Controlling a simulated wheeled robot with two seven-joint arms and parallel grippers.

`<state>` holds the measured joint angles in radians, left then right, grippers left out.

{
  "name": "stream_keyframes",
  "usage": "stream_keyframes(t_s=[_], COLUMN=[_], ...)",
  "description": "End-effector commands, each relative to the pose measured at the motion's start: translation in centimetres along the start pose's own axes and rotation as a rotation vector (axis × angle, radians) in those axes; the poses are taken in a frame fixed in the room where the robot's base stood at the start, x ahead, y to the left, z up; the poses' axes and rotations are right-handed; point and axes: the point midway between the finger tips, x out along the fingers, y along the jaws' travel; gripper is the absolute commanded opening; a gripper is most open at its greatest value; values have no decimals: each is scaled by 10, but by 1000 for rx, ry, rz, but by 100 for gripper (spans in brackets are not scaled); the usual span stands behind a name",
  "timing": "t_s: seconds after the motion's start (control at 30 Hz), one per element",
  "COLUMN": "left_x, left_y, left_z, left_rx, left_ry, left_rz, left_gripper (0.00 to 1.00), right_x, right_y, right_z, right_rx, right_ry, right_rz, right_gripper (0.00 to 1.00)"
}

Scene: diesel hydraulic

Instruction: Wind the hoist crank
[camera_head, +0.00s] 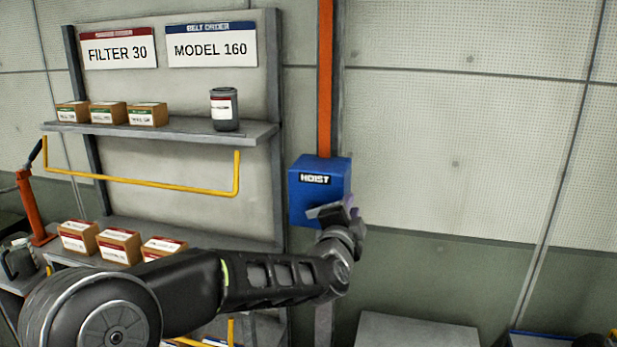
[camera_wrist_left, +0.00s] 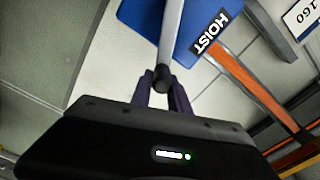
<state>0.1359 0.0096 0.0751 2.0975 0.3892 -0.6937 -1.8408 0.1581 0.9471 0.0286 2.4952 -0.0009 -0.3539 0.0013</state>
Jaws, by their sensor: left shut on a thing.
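The blue hoist box (camera_head: 306,190), labelled HOIST, is mounted on an orange post against the wall; it also shows at the top of the left wrist view (camera_wrist_left: 147,14). The crank is a grey bar with a dark knob (camera_wrist_left: 162,79) at its end, in front of the box. My left gripper (camera_head: 343,208) is at the box's lower right front. In the left wrist view its two dark fingers (camera_wrist_left: 163,90) are shut around the knob end of the crank. In the head view my wrist and fingers hide most of the crank. My right gripper is not in view.
A shelf (camera_head: 190,131) left of the box holds several small cartons and a dark filter can (camera_head: 224,110). A yellow rail (camera_head: 165,187) runs below it. More cartons (camera_head: 118,245) stand lower left. The wall right of the box is clear, with a grey surface (camera_head: 415,331) below.

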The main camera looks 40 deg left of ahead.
Motion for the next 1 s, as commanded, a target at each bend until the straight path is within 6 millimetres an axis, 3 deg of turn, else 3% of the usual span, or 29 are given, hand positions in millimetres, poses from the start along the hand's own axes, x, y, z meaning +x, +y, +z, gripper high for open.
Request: stream_keyframes(t_s=[0.03,0.4,0.93,0.97,1.0], left_x=[2,1,0,0,0], left_y=[-11,-48,-83,-83,-82], left_z=[12,26,66,66,65], left_rx=[-3,-3,-1,-1,-2], left_ry=[-23,-24,-18,-16,-16], left_rz=[-14,-11,-8,-7,-6], left_gripper=[0,0,0,23,26], right_x=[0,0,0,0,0], right_y=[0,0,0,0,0], right_z=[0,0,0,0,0], right_rx=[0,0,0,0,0], right_ry=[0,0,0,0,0], right_rz=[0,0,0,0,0], right_gripper=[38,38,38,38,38])
